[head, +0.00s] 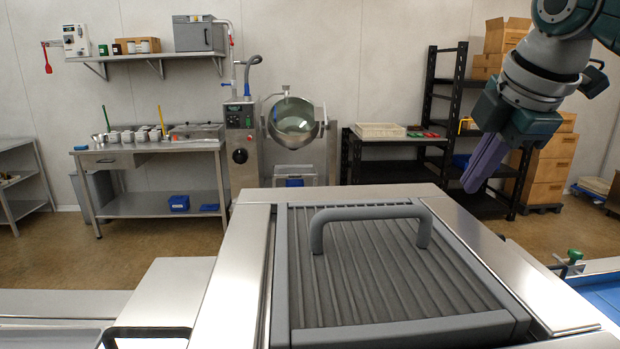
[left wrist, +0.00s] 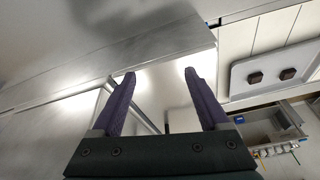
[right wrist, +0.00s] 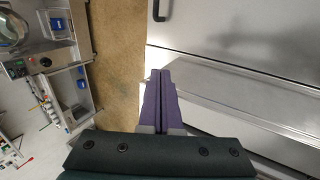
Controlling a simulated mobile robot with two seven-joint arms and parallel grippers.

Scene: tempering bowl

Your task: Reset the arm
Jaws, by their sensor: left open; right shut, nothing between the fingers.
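My right gripper (head: 470,187) hangs at the upper right of the head view, with its purple fingers pointing down. Its fingers are pressed together and empty in the right wrist view (right wrist: 161,74). It is in the air, apart from the steel machine (head: 245,255). My left gripper (left wrist: 160,74) is open and empty in the left wrist view, with bare steel surfaces beyond its fingertips. The left arm does not show in the head view.
A grey ribbed lid (head: 400,265) with a raised handle (head: 368,212) tops the machine in front. A white tray (left wrist: 240,92) with two dark blocks lies right of my left gripper. A tilting kettle (head: 293,118) and black shelves (head: 440,110) stand behind. Floor is open between.

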